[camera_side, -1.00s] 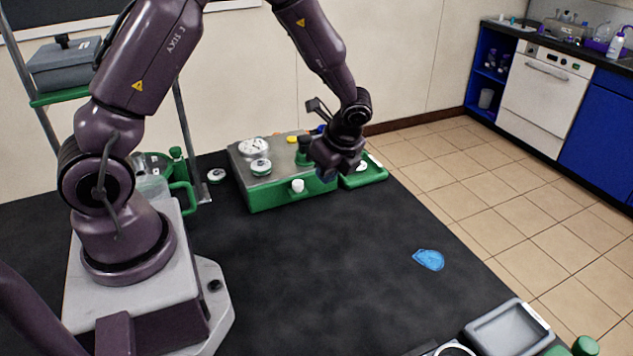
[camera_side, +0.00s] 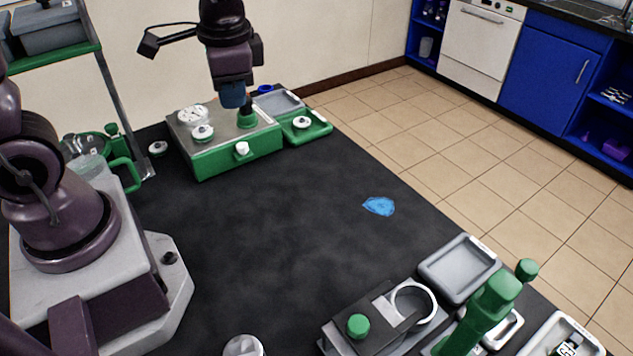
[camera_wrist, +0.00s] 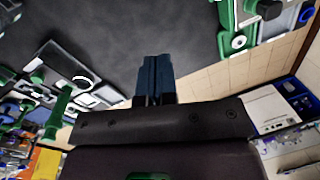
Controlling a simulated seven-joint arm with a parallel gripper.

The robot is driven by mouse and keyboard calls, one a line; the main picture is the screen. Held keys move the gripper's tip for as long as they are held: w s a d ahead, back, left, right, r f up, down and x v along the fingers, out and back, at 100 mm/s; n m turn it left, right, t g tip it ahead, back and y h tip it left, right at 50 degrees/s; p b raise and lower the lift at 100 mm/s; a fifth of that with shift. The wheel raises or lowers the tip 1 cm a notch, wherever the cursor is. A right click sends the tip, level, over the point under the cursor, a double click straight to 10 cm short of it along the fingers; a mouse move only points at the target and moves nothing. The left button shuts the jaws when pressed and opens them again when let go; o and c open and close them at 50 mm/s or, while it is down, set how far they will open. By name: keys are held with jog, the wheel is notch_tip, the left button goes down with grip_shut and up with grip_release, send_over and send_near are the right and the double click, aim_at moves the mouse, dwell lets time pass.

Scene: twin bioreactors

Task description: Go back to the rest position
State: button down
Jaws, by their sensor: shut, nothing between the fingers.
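My gripper (camera_side: 233,104) hangs pointing down at the far end of the table, in front of or above the green box with the grey top (camera_side: 196,160). Its blue fingers are together with nothing between them. In the side view they appear just left of a dark green knob (camera_side: 247,116) on the box; whether they touch anything cannot be told. The shut fingers also show in the wrist view (camera_wrist: 155,68), with dark table beyond them.
A green tray with a round white-topped part (camera_side: 302,123) adjoins the box. A blue flat piece (camera_side: 379,206) lies on the black table (camera_side: 270,240). A grey tray (camera_side: 459,268) and a green-handled device (camera_side: 490,305) stand at the front right. The table middle is clear.

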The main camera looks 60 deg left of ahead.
jog(key=s+d+r+n+t+h, duration=0.1)
jog(key=s+d+r+n+t, duration=0.2)
jog(key=s+r+t, duration=0.2)
notch_tip(320, 180, up, 4)
jog(key=s, duration=0.2)
jog(key=shift+s+d+r+h, duration=0.15)
jog(key=shift+s+d+h, duration=0.15)
dwell(0.4)
